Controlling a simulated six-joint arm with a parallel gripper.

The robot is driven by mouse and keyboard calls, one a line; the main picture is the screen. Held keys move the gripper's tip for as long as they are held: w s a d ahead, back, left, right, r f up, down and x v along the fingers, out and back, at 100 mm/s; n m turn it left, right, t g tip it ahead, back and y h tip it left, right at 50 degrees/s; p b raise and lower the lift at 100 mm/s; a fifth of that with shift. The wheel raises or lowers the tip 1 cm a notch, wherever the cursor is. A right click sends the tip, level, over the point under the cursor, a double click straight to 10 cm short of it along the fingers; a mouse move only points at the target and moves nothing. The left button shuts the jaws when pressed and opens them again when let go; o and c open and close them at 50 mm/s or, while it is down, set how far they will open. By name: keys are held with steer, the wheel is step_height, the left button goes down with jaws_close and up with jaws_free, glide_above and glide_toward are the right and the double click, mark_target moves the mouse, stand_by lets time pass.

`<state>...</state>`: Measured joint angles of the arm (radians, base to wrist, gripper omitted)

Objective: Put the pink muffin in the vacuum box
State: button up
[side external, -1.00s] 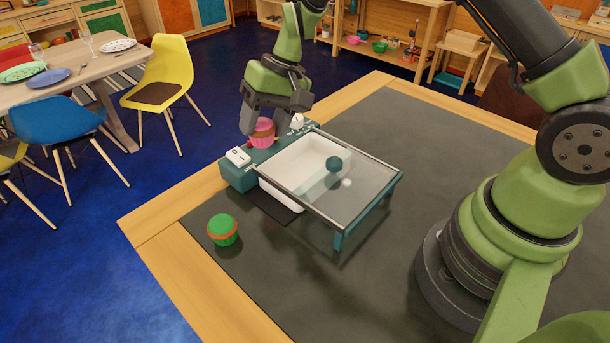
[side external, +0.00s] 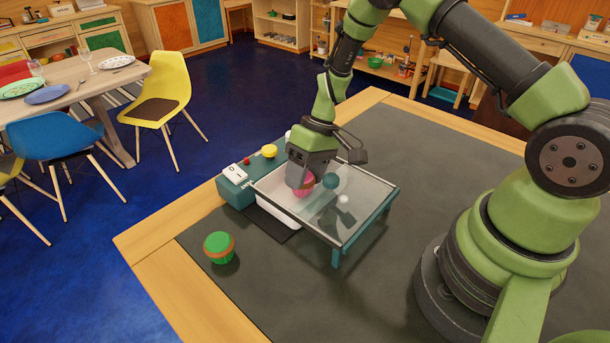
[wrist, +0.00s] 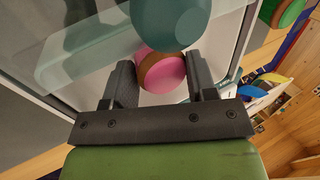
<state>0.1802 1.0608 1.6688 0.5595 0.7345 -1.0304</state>
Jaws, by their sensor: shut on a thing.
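The pink muffin (side external: 303,185) is between the fingers of my gripper (side external: 305,176), over the vacuum box. In the wrist view the muffin (wrist: 162,72) shows a pink top and brown band, between my gripper's (wrist: 160,80) dark fingers. The vacuum box (side external: 236,192) is teal with a white tray (side external: 275,217) and a clear panel (side external: 350,221) on teal supports. A dark teal ball-shaped knob (side external: 331,181) is beside the muffin; in the wrist view the knob (wrist: 172,22) partly covers it. I cannot tell the muffin's height against the panel.
A green muffin (side external: 219,247) stands on the grey mat at the box's near left. The mat (side external: 430,150) is bare to the right.

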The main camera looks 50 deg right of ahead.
steer(key=shift+f, duration=0.2)
steer(key=shift+f, duration=0.15)
steer(key=o, duration=0.6)
steer(key=shift+o, duration=0.2)
steer(key=s+d+r+t+h, duration=0.1)
steer(key=s+r, duration=0.1)
steer(key=r, duration=0.8)
steer(key=s+d+r+t, duration=0.1)
steer(key=r, duration=0.9)
steer(key=s+a+r+m+t+h, duration=0.1)
steer(key=s+r, duration=0.3)
steer(key=s, duration=0.4)
steer(key=s+a+r+m+t, duration=0.3)
steer(key=s+r+t, duration=0.1)
steer(key=s, duration=0.4)
steer(key=shift+r+h, duration=0.4)
steer(key=shift+r, duration=0.15)
